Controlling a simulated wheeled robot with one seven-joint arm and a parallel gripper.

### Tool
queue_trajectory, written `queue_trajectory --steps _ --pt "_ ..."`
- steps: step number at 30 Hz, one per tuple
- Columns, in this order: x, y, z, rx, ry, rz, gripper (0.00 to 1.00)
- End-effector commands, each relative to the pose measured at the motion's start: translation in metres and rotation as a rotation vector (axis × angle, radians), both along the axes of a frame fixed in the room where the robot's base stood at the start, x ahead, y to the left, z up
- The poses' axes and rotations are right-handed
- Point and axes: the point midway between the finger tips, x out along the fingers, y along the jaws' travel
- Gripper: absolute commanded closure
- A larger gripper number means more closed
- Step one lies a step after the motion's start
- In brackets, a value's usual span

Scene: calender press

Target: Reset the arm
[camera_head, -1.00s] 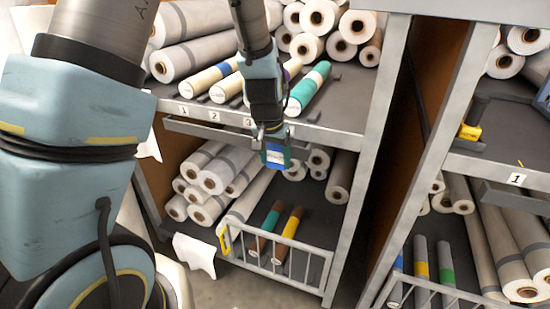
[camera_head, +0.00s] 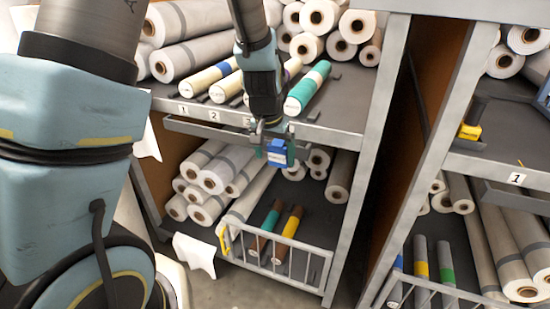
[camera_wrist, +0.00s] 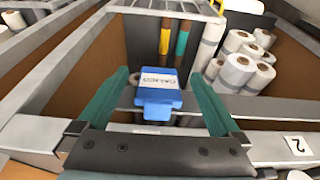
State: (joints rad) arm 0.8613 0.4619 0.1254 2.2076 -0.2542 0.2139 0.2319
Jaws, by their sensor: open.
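My gripper (camera_head: 277,153) is in front of the shelf unit, just below the front edge of its upper shelf. Its two green fingers (camera_wrist: 160,100) are open in the wrist view. A blue block (camera_wrist: 157,92) with a white label, seemingly reading CALICO, stands between them, with a narrow gap on each side. The blue block also shows in the head view (camera_head: 277,156). It appears to sit at the metal rail under the shelf edge; its support is partly hidden. My arm comes down from above, in front of the upper shelf.
Cream rolls and a teal-banded roll (camera_head: 308,88) lie on the upper shelf (camera_head: 335,120), near number labels. Below, a wire-fronted bay (camera_head: 290,272) holds teal-banded and yellow-banded rolls. Stacked white rolls (camera_head: 215,172) lie beside it. A second shelf unit stands at right, beyond a grey post.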

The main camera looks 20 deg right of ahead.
Motion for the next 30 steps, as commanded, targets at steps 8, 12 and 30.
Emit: queue_trajectory --steps 8,12,30 --pt "-0.011 0.009 0.054 -0.004 -0.003 -0.002 0.0" --pt "-0.015 0.013 0.074 -0.003 -0.002 -0.001 0.0" --pt "-0.001 0.107 0.089 0.013 0.038 0.199 0.0"
